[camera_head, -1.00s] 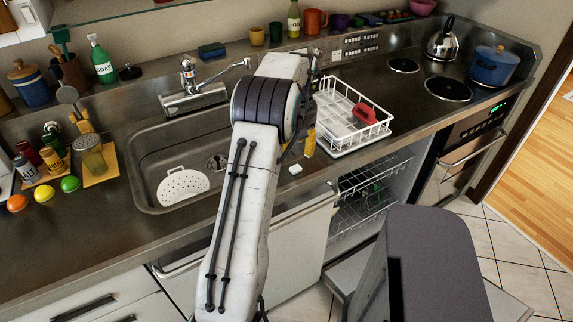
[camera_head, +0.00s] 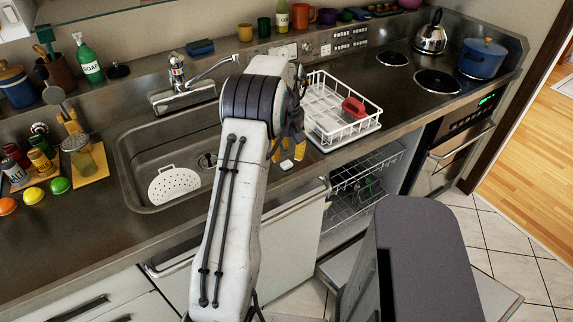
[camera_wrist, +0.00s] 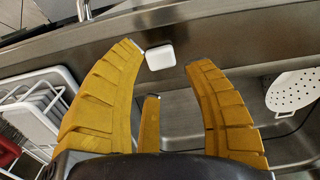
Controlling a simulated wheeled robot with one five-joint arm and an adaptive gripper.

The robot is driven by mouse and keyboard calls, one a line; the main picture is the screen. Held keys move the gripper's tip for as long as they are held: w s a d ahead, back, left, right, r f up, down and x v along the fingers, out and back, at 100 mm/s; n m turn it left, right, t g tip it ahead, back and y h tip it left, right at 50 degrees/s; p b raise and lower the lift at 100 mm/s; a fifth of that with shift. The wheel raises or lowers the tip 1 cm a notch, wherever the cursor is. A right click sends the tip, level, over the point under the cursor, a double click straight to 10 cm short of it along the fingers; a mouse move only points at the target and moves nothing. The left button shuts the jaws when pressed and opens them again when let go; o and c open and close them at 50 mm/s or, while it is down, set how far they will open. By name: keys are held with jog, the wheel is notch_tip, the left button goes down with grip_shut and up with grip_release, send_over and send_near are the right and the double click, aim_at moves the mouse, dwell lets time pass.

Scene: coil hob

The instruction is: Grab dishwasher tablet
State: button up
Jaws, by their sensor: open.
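The dishwasher tablet (camera_wrist: 160,56) is a small white block on the metal counter by the sink's edge. In the head view the tablet (camera_head: 287,165) shows just below my gripper (camera_head: 290,150), partly beside its yellow fingers. In the wrist view my gripper (camera_wrist: 166,62) is open, with its yellow fingers spread. The tablet lies between the fingertips, close to the left one. I cannot tell whether that fingertip touches it. Nothing is held.
A white dish rack (camera_head: 330,125) with a red item (camera_head: 354,107) stands right of my gripper. The sink (camera_head: 135,150) with a white perforated disc (camera_head: 173,185) lies to the left. The open dishwasher (camera_head: 360,190) is below the counter.

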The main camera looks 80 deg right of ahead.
aim_at(287, 163)
jog(key=shift+f, duration=2.15)
jog(key=shift+c, duration=0.3)
jog(key=c, duration=0.6)
